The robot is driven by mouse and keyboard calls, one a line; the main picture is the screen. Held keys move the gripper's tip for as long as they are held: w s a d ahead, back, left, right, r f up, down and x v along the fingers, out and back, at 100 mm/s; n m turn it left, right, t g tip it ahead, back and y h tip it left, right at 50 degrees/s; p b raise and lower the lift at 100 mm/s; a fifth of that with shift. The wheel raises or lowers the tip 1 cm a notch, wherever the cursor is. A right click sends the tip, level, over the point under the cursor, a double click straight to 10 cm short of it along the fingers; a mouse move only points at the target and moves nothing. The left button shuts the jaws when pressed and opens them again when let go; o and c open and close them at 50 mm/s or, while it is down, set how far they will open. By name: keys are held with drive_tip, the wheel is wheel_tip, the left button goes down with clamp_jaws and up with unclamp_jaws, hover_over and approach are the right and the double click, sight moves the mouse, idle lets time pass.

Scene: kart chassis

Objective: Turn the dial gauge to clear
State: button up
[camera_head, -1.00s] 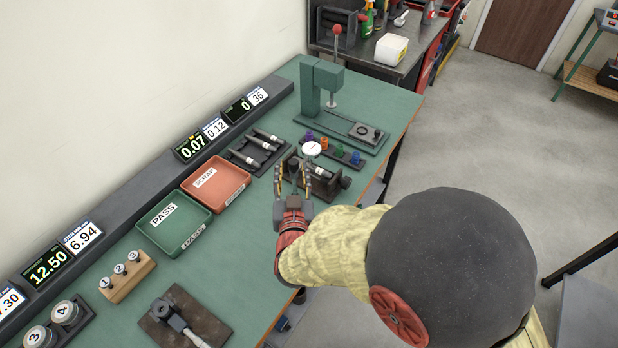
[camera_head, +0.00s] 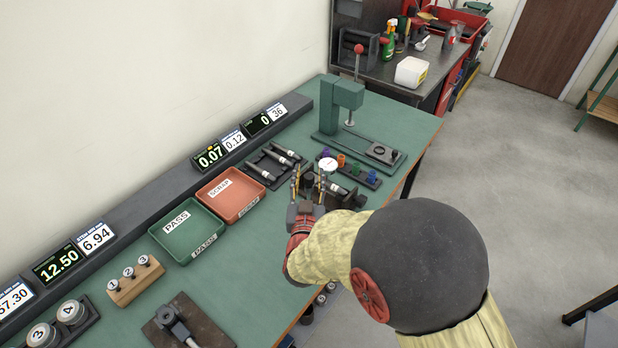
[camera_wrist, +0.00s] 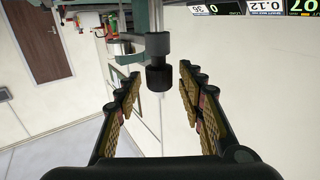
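The dial gauge, with a round white face (camera_head: 328,164), stands on a dark fixture (camera_head: 345,194) on the green workbench. My gripper (camera_head: 308,178) is just in front of and to the left of the gauge in the head view, fingers spread. In the wrist view my gripper (camera_wrist: 158,82) is open, with padded fingers on both sides. A dark cylindrical part (camera_wrist: 158,76) shows between the fingertips, with clear gaps on both sides. I cannot tell for sure whether it belongs to the gauge. The gauge's needle is too small to read.
A green press (camera_head: 342,105) stands behind the gauge. A strip with coloured pieces (camera_head: 357,169) lies beyond it. Red SCRAP (camera_head: 231,194) and green PASS (camera_head: 188,228) trays lie to the left. A display (camera_head: 209,157) reads 0.07, beside a card reading 0.12.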

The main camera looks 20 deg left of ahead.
drive_tip(key=c, duration=0.3)
clamp_jaws()
idle(0.6)
